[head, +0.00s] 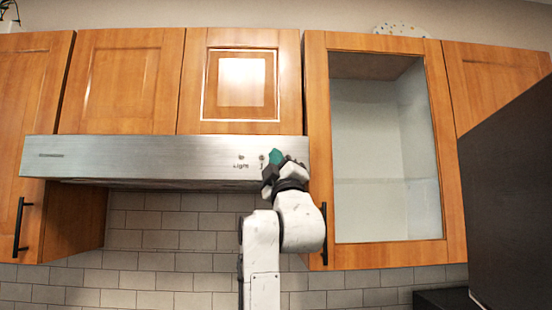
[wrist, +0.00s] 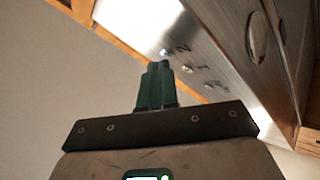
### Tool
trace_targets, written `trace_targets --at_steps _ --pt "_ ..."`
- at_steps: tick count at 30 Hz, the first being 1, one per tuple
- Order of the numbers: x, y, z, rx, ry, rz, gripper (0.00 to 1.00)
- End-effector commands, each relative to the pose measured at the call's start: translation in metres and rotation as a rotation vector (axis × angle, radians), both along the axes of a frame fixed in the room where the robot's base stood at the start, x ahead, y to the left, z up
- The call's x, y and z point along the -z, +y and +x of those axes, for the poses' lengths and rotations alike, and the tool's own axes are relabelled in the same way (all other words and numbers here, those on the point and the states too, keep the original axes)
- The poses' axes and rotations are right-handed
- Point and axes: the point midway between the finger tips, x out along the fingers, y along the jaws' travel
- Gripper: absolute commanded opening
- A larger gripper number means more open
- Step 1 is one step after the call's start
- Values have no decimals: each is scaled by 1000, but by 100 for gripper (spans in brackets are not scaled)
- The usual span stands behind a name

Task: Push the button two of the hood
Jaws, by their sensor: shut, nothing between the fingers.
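The steel range hood (head: 150,155) runs across the head view, with small buttons near the right end of its front. The Light button (head: 241,157) and the one beside it (head: 262,157) show; button two is hidden behind my gripper (head: 274,157). In the wrist view, the button by the mark "2" (wrist: 163,52) is just beyond the fingertips of my gripper (wrist: 157,65). The other buttons (wrist: 187,69) lie to its right. My gripper has green fingers, shut and empty, at the hood's front. I cannot tell whether the tips touch the button.
Wooden cabinets (head: 118,85) hang above the hood. A glass-front cabinet (head: 316,120) stands close to the right of my gripper. A dark panel (head: 510,190) is at the far right. Tiled wall (head: 160,240) lies below the hood.

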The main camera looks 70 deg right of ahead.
Motion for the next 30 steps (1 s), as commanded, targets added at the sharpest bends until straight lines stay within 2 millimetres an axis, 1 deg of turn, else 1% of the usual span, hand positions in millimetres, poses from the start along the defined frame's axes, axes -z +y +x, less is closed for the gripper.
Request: trace_targets --at_steps 4,13,16,30 --pt "0 6 -3 1 1 0 0" --pt "0 8 -3 0 0 0 0" --pt "0 11 -5 0 -1 -1 0" --pt "-1 51 -21 -2 -1 -1 0"
